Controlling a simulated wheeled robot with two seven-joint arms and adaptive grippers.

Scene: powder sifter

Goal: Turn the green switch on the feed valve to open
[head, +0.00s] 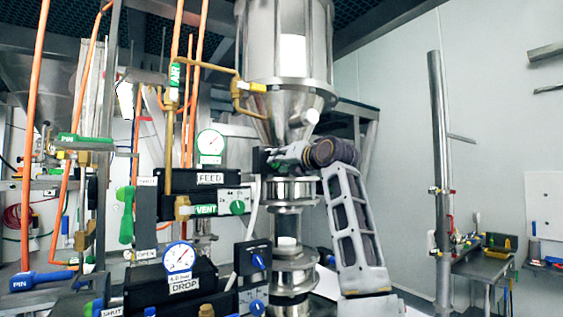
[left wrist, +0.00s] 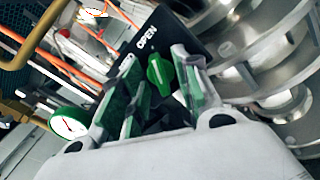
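The feed valve's green switch (left wrist: 160,74) shows in the left wrist view on a black plate (left wrist: 150,28) marked OPEN. My left gripper (left wrist: 158,82) is open, with its fingers on either side of the switch. A gap shows between the switch and the right finger; contact on the left side I cannot tell. In the head view my left gripper (head: 274,158) is at the valve, just right of the black FEED box (head: 210,178), and hides the switch. My right gripper is in neither view.
The steel hopper (head: 290,50) and its column (head: 292,190) stand close beside my gripper. Left are a green-rimmed gauge (head: 210,142), a VENT knob (head: 237,207), a blue DROP knob (head: 258,262) and orange pipes (head: 37,110).

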